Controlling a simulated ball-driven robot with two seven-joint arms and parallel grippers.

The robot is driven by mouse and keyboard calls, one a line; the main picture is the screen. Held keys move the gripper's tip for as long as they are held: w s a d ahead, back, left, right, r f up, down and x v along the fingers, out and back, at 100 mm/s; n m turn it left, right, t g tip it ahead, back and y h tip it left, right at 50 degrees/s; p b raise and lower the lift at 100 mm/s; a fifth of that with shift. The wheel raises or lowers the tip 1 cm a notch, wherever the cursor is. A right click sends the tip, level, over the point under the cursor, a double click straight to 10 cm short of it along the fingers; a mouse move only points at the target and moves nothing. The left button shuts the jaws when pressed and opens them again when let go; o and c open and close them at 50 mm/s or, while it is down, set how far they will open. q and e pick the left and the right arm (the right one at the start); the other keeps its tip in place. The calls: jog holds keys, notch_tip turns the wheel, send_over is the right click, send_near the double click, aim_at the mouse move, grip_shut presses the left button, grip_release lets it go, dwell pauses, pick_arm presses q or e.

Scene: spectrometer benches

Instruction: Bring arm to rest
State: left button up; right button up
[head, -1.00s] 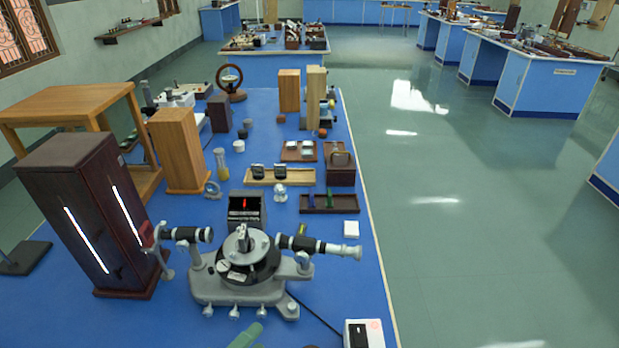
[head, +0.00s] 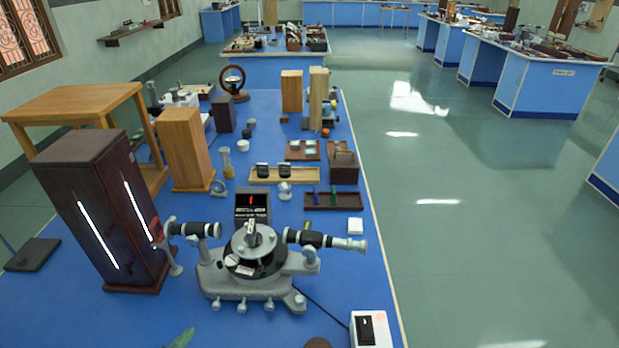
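Neither gripper's fingers can be made out in the head view. A small greenish piece (head: 182,338) pokes up at the bottom edge, left of centre; it moves apart from the bench, so it may be part of one of my arms, but I cannot tell which. The grey spectrometer (head: 255,263) stands on the blue bench (head: 70,325) just beyond it, with a telescope tube (head: 326,239) to the right and a collimator tube (head: 194,229) to the left. Nothing is seen held.
A tall dark lamp cabinet (head: 101,215) with bright slits stands left of the spectrometer. A white switch box (head: 371,328) sits at the front right, and part of a round brown object (head: 318,343) shows at the bottom edge. Open floor (head: 480,250) lies right of the bench.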

pick_arm(q)
jog(key=s+a+n+g+y, duration=0.5)
jog(key=s+a+n, duration=0.25)
jog(key=a, duration=0.25)
jog(key=s+d+f+g+h, duration=0.1)
jog(key=s+d+f, duration=0.15)
jog(key=f, duration=0.95)
jog(key=s+d+f+g+h, duration=0.1)
jog(key=d+f+g+h, duration=0.15)
jog(key=f, duration=1.05)
jog(key=s+f+n+g+h, duration=0.1)
jog(key=s+f+n+g, duration=0.1)
jog(key=s+f, duration=1.5)
jog(key=s+n, duration=0.1)
jog(key=s, duration=0.2)
jog(key=shift+s, duration=0.35)
pick_arm(e)
jog(key=shift+a, duration=0.1)
pick_arm(q)
jog(key=shift+d+f, duration=0.1)
pick_arm(e)
jog(key=shift+a, duration=0.15)
